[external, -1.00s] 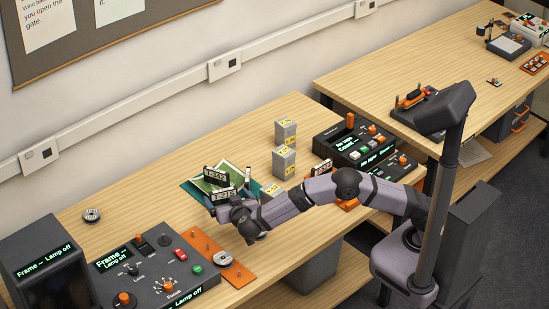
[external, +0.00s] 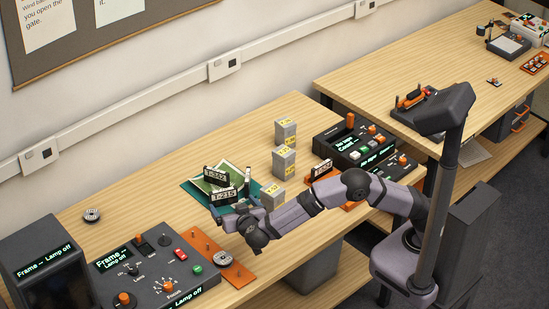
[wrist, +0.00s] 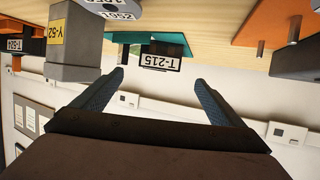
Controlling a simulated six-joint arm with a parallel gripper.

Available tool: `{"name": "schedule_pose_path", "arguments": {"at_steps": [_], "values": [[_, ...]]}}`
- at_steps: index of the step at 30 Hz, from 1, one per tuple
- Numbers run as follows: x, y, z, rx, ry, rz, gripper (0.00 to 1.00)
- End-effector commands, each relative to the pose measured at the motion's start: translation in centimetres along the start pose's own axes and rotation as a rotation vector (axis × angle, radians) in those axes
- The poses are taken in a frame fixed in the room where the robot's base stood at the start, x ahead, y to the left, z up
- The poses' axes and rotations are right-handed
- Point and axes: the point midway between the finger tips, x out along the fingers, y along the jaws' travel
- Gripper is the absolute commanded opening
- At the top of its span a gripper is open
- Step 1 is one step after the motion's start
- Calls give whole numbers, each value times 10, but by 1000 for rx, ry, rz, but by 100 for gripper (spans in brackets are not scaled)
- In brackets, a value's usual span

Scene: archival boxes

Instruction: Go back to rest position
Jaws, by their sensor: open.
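My gripper (external: 224,211) is low over the front part of the table in the external view, beside the green mat (external: 253,188). In the wrist view my gripper (wrist: 160,79) has its two dark fingers spread apart with nothing between them. A black tag marked T-215 (external: 224,195) stands just beyond the fingers on the mat's near side; it also shows in the wrist view (wrist: 160,63). A second black-labelled tag (external: 215,173) stands behind it. My arm is stretched out to the left from its base.
Several grey boxes with yellow labels (external: 284,162) stand right of the mat. A dark control panel (external: 150,268) and an orange pegboard (external: 237,268) lie to the left. A dark console (external: 350,146) is at the right. Bare table lies behind the mat.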

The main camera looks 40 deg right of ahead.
Motion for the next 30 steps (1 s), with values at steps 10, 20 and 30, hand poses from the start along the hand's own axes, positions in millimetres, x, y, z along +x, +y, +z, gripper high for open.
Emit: {"name": "schedule_pose_path", "arguments": {"at_steps": [10, 20, 30], "values": [[31, -2, -59, 45, 27, -136, 92], [67, 47, -139, -5, -125, -504, 92], [10, 224, -73, -203, -666, -546, 92]]}}
